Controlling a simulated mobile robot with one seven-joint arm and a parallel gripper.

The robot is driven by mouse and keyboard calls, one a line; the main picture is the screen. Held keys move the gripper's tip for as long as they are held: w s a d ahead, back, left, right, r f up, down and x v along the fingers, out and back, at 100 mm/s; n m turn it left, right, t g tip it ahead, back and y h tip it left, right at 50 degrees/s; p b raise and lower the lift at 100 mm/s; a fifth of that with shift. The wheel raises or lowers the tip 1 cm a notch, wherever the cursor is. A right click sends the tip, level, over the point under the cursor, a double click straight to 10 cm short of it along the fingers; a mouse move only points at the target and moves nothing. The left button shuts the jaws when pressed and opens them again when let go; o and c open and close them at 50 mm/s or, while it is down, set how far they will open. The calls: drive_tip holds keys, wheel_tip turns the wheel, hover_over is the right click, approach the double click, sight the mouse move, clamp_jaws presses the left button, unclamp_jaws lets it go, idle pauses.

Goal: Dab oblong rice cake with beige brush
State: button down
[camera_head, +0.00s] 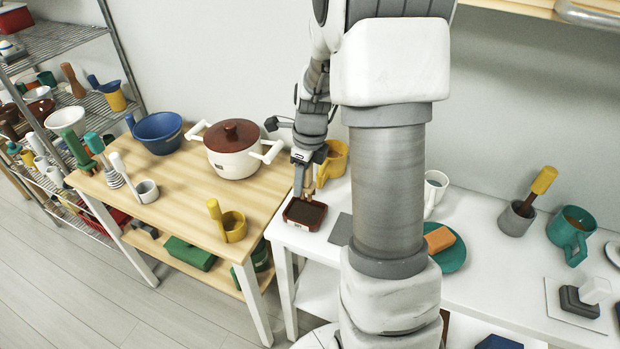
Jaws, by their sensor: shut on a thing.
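My gripper (307,162) is shut on a beige brush (308,184), low over the left end of the white table. The brush points down at a small dark red-brown tray (290,219) with dark contents. I cannot tell whether its tip touches them. An orange oblong block (439,239), which looks like the rice cake, lies on a teal plate (456,262) to the right, beyond my arm. My arm hides the plate's left part.
A yellow mug (338,156) stands close behind my gripper. A grey mat (341,229) and a white mug (436,190) are nearby. A grey cup (515,220) and teal mug (571,236) stand farther right. A wooden table with a lidded pot (232,160) is left.

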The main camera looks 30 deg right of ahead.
drive_tip(key=shift+f+b, duration=2.35)
drive_tip(key=shift+f, duration=0.6)
drive_tip(key=shift+f, duration=0.55)
drive_tip(key=shift+r, duration=0.1)
wheel_tip(320, 180, up, 7)
drive_tip(key=p, duration=0.5)
drive_tip(key=shift+p, duration=0.35)
idle(0.3)
